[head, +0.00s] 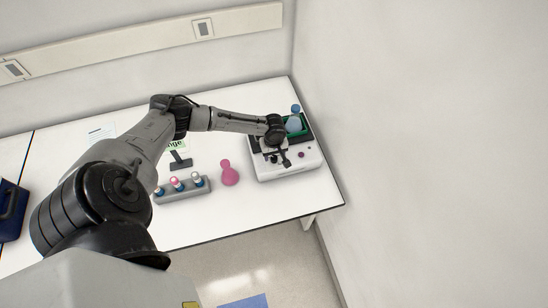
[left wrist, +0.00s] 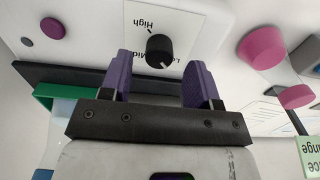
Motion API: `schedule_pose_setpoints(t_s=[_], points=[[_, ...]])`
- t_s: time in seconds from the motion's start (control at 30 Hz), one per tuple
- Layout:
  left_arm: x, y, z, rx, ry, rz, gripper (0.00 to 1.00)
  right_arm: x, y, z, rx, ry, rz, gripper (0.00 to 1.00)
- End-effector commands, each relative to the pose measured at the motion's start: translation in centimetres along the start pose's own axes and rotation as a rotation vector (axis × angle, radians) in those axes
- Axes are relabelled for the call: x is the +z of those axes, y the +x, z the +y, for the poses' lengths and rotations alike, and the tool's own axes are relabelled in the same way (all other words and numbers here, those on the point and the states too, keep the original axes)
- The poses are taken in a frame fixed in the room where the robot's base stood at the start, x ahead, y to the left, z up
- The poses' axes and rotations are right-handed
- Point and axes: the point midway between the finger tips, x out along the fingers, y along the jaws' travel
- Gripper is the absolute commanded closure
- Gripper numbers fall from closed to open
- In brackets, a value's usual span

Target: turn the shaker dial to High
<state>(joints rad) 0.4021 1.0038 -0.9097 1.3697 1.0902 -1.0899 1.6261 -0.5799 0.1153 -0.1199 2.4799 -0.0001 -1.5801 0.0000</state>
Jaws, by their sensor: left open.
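The shaker (head: 290,170) is a white box with a dark top at the right end of the table. Its black dial (left wrist: 159,49) shows in the left wrist view beside a printed label reading High, with Mid and a partly hidden word along its lower side. I cannot tell for sure which setting the dial points at. My left gripper (left wrist: 158,75) is open, with its purple fingers apart on either side of the dial in the picture; I cannot tell whether they touch it. In the head view my left gripper (head: 280,160) is over the shaker's front.
A green tray with a blue flask (head: 293,124) sits on the shaker. A pink flask (head: 229,174) stands left of it, beside a grey rack (head: 190,192) of capped bottles. A purple button (left wrist: 52,28) is on the shaker's panel. A wall rises close on the right.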

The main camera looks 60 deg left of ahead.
Motion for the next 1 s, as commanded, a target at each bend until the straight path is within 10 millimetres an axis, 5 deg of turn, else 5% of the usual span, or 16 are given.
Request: schedule_pose_setpoints(t_s=[0.23, 0.67, 1.0], points=[[0.0, 2.2, 0.1, 0.001, -0.001, 0.0, 0.44, 0.1, 0.3, 0.0, -0.001, 0.001, 0.0, 0.57], [0.0, 2.6, 0.1, 0.001, 0.0, 0.0, 0.45, 0.2, 0.4, 0.2, 0.005, -0.007, -0.001, 0.57], [0.0, 2.6, 0.0, 0.001, 0.0, 0.0, 0.78, 0.2, 0.4, 0.2, 0.007, -0.009, -0.001, 0.57]])
